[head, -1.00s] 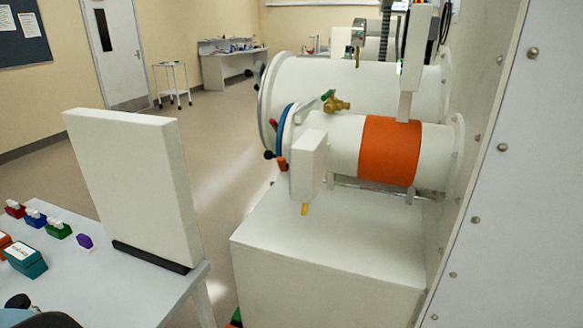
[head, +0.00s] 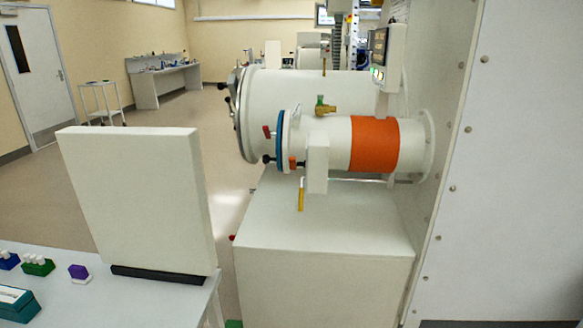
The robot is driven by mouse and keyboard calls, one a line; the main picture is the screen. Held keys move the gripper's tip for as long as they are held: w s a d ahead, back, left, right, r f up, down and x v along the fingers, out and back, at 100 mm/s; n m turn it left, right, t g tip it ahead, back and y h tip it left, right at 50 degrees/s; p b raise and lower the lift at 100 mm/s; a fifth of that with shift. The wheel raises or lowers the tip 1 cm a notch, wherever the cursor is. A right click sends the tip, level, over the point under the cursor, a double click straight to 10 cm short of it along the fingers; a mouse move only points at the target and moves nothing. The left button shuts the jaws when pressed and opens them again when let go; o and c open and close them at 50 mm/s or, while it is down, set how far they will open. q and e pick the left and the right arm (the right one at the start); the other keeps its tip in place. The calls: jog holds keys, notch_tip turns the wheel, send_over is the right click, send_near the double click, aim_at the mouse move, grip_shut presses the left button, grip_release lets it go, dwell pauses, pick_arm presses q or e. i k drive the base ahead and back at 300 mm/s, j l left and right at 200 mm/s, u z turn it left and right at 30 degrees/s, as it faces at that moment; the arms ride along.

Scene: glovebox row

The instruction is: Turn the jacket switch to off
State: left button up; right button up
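An orange jacket band (head: 374,145) wraps the small white cylinder (head: 335,130) on the right. A white box (head: 317,165) sits at the cylinder's near side, with a yellow lever (head: 301,198) pointing down beside it. A green-handled brass valve (head: 325,106) is on top of the cylinder. A white panel with a display and green lights (head: 378,73) stands above the jacket. I cannot tell which part is the jacket switch, and no switch position is readable. Neither of my grippers is in view.
A large white cylinder (head: 300,92) lies behind the small one. A table with an upright white panel (head: 140,200) and small coloured items is at left. Open floor (head: 225,145) lies between them. A riveted wall (head: 510,170) closes the right.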

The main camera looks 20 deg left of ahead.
aim_at(293, 162)
jog(key=k+j, duration=0.85)
jog(key=j, duration=0.3)
